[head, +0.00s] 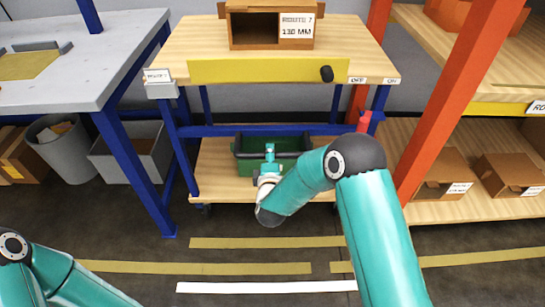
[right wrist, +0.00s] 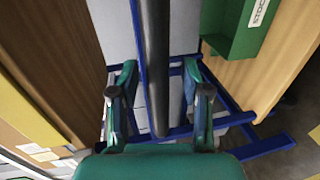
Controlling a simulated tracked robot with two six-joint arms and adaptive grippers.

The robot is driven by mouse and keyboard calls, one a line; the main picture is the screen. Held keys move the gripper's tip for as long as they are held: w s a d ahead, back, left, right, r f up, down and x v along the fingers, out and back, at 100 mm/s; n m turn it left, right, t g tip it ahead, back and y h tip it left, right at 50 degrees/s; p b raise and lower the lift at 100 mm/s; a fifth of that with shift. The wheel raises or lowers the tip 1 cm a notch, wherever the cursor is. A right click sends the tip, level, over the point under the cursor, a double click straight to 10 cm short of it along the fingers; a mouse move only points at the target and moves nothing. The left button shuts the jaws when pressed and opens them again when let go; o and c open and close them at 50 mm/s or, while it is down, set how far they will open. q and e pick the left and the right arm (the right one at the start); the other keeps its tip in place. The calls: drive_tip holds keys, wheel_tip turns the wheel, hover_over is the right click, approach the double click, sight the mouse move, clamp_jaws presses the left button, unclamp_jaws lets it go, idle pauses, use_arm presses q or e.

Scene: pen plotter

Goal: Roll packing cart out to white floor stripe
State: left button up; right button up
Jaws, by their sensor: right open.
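The packing cart, with a wooden top (head: 185,40), blue legs and a lower wooden shelf (head: 218,180), stands beyond the floor stripes. A dark bar (head: 300,155) runs across in front of the green bin (head: 245,163) on that shelf. My right gripper (head: 269,152) reaches in at the bar, below the cart top. In the right wrist view its open fingers (right wrist: 160,70) have the dark bar (right wrist: 155,60) passing between them; contact cannot be told. The white floor stripe (head: 267,286) lies nearest me. My left gripper is out of view.
A grey-topped table (head: 85,70) stands left of the cart, with grey bins (head: 130,145) beneath. An orange post (head: 460,90) and shelving with cardboard boxes (head: 512,172) stand at right. Yellow floor stripes (head: 200,268) cross the open floor in front of the cart.

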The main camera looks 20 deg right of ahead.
drive_tip(key=shift+w, duration=0.15)
drive_tip(key=shift+c, duration=0.3)
clamp_jaws()
drive_tip(key=shift+f, duration=0.1)
